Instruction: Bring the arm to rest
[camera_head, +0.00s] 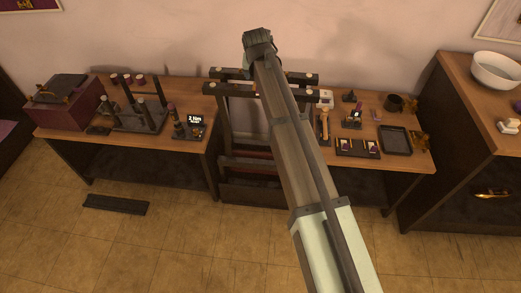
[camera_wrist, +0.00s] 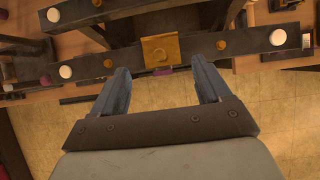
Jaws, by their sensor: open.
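My gripper (camera_wrist: 158,70) is open in the wrist view, with its two grey fingers apart and nothing between them. Just beyond the fingertips is a dark bar (camera_wrist: 105,66) with round white knobs and a gold plate (camera_wrist: 160,50) with a round centre. I cannot tell how far the fingertips are from the bar. In the head view my arm reaches up across the middle, over the right side of a dark frame (camera_head: 225,130) with white-dotted bars. My gripper's fingers are not clear in that view.
A left wooden table (camera_head: 180,92) holds a maroon box (camera_head: 68,110), a post rack (camera_head: 140,120) and spools. A right table (camera_head: 400,172) holds a dark tray (camera_head: 396,140) and small items. A cabinet with a white bowl (camera_head: 496,70) stands far right. A dark slatted strip (camera_head: 115,205) lies on the floor.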

